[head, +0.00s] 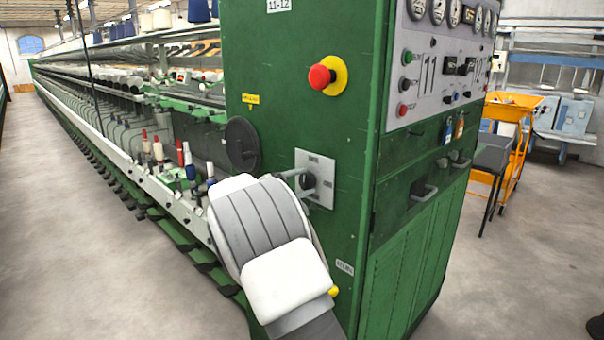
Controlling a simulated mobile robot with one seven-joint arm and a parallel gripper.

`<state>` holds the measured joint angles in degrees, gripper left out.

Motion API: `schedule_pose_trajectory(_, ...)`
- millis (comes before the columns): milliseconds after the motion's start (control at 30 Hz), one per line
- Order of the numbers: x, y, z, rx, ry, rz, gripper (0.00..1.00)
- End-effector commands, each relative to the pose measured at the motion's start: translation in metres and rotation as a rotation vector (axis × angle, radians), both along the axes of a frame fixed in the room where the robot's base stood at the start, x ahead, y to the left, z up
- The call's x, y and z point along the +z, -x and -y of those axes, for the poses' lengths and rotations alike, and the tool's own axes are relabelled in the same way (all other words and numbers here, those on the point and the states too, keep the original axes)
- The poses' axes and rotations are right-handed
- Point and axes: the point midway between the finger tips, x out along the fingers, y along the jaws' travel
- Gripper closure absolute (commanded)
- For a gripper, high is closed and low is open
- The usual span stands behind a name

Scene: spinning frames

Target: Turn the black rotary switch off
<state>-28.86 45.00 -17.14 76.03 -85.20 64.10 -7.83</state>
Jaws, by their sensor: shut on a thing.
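The black rotary switch (309,182) sits on a light metal plate (326,168) on the green end face of the machine. My gripper (296,177) is at the plate and shut on the switch. My white and grey arm comes up from below and hides most of the gripper, its fingertips and the plate's lower left part. I cannot read which mark the switch points to.
A red emergency button (320,77) on a yellow base is above the plate. A dark round disc (242,144) is just left of it. Open floor and an orange cart (509,110) lie to the right.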

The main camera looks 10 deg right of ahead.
Motion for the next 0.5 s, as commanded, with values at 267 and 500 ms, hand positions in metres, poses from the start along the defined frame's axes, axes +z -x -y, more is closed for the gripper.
schedule_pose_trajectory(267,0.0007,0.0000,-0.0007,0.000,0.066,-0.090,0.97)
schedule_pose_trajectory(500,-0.0007,0.0000,-0.0005,-0.001,0.082,-0.114,0.97)
